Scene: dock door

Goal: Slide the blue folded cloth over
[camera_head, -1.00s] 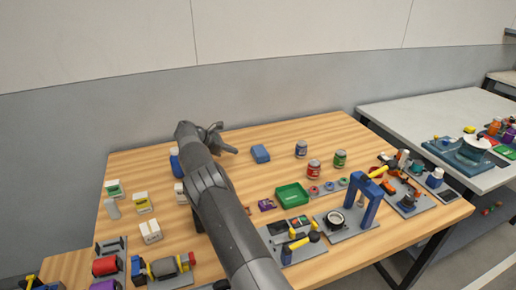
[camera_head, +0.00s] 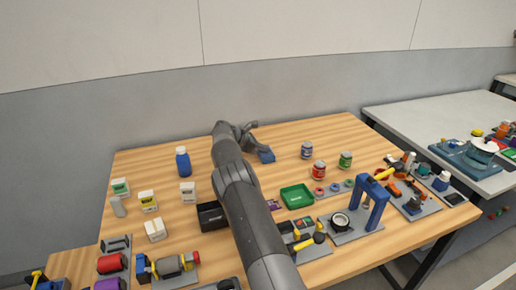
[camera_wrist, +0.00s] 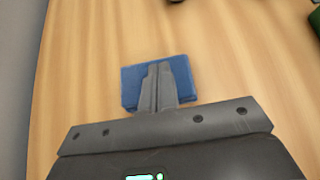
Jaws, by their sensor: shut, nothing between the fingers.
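The blue folded cloth (camera_head: 267,156) lies on the wooden table toward its back, partly hidden by my arm and gripper in the head view. In the wrist view the blue folded cloth (camera_wrist: 184,76) is a small flat square just beyond the gripper. My gripper (camera_head: 260,147) is at the cloth's left side in the head view. In the wrist view my gripper (camera_wrist: 160,68) has its fingers together, overlapping the middle of the cloth. Nothing is held. I cannot tell whether the fingertips touch the cloth.
A blue bottle (camera_head: 183,162) stands left of my arm. A blue-grey can (camera_head: 307,150), a red can (camera_head: 319,170) and a green can (camera_head: 345,160) stand to the right. A green tray (camera_head: 297,197) lies nearer. The wood behind and right of the cloth is mostly clear.

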